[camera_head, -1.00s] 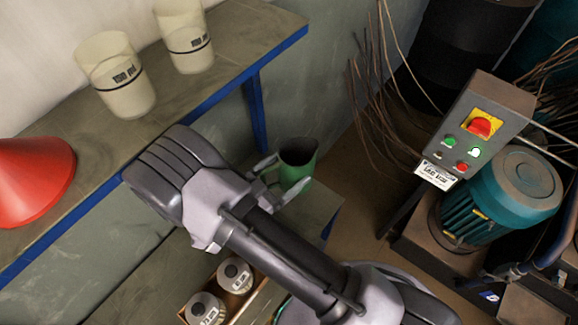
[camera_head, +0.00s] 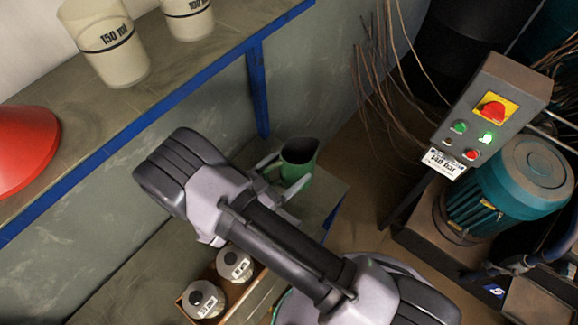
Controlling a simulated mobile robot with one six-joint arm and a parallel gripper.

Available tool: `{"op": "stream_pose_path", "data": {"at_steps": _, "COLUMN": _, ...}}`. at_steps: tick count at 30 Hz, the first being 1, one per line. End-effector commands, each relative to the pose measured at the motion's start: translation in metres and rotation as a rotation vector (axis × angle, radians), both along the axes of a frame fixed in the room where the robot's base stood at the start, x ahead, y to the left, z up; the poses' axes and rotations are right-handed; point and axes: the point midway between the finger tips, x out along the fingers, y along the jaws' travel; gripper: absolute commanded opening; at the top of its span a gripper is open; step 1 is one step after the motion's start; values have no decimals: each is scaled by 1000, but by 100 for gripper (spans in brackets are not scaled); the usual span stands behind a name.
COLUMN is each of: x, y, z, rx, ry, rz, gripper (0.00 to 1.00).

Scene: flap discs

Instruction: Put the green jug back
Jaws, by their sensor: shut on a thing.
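The green jug (camera_head: 301,173) stands out past the end of my arm, its dark open mouth facing up. It looks about upright, above or at the right end of a low grey surface (camera_head: 325,199). My gripper (camera_head: 283,178) is shut on the jug at its left side, with one finger behind and one in front. My arm hides part of the lower jug area, and I cannot tell whether its base touches the surface.
A blue-edged shelf (camera_head: 150,106) holds two measuring beakers (camera_head: 108,45) and a red funnel (camera_head: 22,150). A wooden crate (camera_head: 238,289) with two bottles sits below my arm. A control box (camera_head: 491,112) and teal motor (camera_head: 520,190) stand right.

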Motion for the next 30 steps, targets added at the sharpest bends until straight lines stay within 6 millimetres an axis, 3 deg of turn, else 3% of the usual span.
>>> {"op": "stream_pose_path", "data": {"at_steps": 20, "x": 0, "y": 0, "z": -12, "rx": 0, "ry": 0, "rz": 0, "gripper": 10}}
{"op": "stream_pose_path", "data": {"at_steps": 21, "x": 0, "y": 0, "z": -12, "rx": 0, "ry": 0, "rz": 0, "gripper": 89}}
{"op": "stream_pose_path", "data": {"at_steps": 23, "x": 0, "y": 0, "z": -11, "rx": 0, "ry": 0, "rz": 0, "gripper": 100}}
{"op": "stream_pose_path", "data": {"at_steps": 30, "x": -1, "y": 1, "z": -11, "rx": -1, "ry": 1, "rz": 1, "gripper": 100}}
